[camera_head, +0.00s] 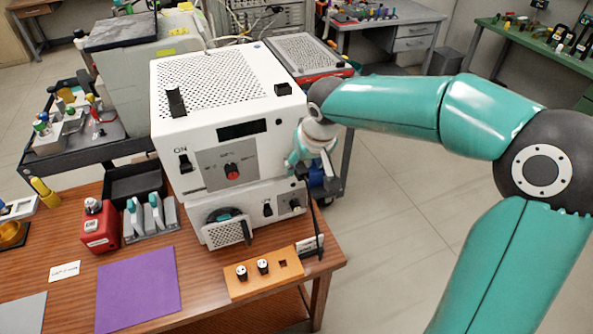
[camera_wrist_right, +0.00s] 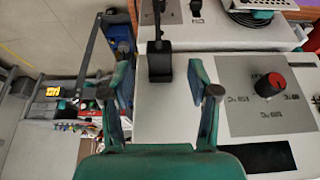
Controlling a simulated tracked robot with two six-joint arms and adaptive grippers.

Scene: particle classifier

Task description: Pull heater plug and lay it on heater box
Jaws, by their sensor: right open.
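The heater box (camera_head: 190,145) is a white case with a perforated top, an ON switch and a red knob on a grey temperature panel. Its front also shows in the right wrist view (camera_wrist_right: 185,135), turned upside down. The black heater plug (camera_wrist_right: 159,62) sits at the box front beside the panel, its black cord running toward the top of that view. In the head view my gripper hides the plug. My right gripper (camera_head: 308,163) is open; in the right wrist view its fingers (camera_wrist_right: 161,92) stand on either side of the plug's line, apart from it. My left gripper is not in view.
A smaller white unit (camera_head: 245,232) stands below the heater box. An orange socket block (camera_head: 262,280), a purple mat (camera_head: 138,288) and a red device (camera_head: 100,226) lie on the wooden table (camera_head: 205,285).

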